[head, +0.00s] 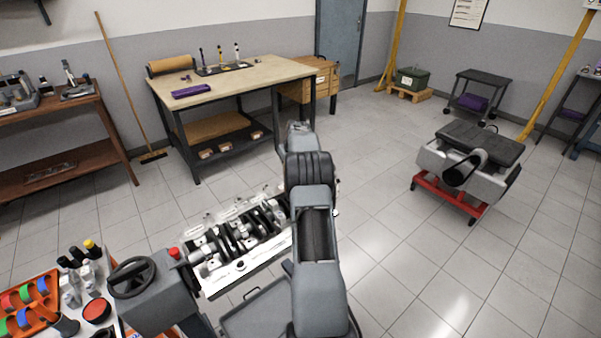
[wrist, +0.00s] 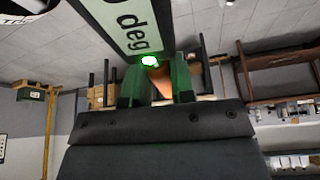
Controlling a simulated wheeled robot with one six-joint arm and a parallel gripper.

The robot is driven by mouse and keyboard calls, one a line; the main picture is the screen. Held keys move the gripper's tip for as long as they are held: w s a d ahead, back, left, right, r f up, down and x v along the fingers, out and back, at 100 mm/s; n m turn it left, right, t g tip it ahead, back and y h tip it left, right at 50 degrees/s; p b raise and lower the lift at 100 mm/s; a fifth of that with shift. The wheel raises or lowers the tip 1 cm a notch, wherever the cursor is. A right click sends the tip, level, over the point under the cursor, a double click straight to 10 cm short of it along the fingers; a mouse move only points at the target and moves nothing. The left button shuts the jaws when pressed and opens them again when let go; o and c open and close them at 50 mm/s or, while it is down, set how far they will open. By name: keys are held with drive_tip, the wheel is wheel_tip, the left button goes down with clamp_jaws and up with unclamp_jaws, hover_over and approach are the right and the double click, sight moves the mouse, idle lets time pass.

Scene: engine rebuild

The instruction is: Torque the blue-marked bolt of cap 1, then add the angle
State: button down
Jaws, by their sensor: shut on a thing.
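The engine block (head: 270,248) lies on its stand at the lower middle of the head view, its crankshaft and bearing caps (head: 240,230) facing up. I cannot make out cap 1 or a blue-marked bolt. In the wrist view my gripper (wrist: 157,82) has its green fingers shut on a tool, which looks like a digital torque wrench. Its orange-brown part shows between the fingers. The tool's working end is out of view. My arm hides part of the block.
A red-topped handwheel stand (head: 150,285) and a cart with coloured bearing shells (head: 30,300) stand at the lower left. A workbench (head: 235,85) is behind. A grey unit on a red frame (head: 470,165) stands at right. Floor between is clear.

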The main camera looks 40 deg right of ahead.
drive_tip(key=shift+w+a+n+y+b, duration=0.15)
drive_tip(key=shift+a+n+b, duration=0.2)
drive_tip(key=shift+a, duration=0.25)
drive_tip(key=shift+w+a+n+y+b, duration=0.15)
drive_tip(key=shift+a+n+b, duration=0.1)
drive_tip(key=shift+a+n, duration=0.25)
drive_tip(key=shift+r+p, duration=0.7)
drive_tip(key=shift+r, duration=0.55)
idle(3.3)
drive_tip(key=shift+r+p, duration=0.85)
drive_tip(key=shift+r, duration=0.45)
drive_tip(key=shift+a, duration=0.1)
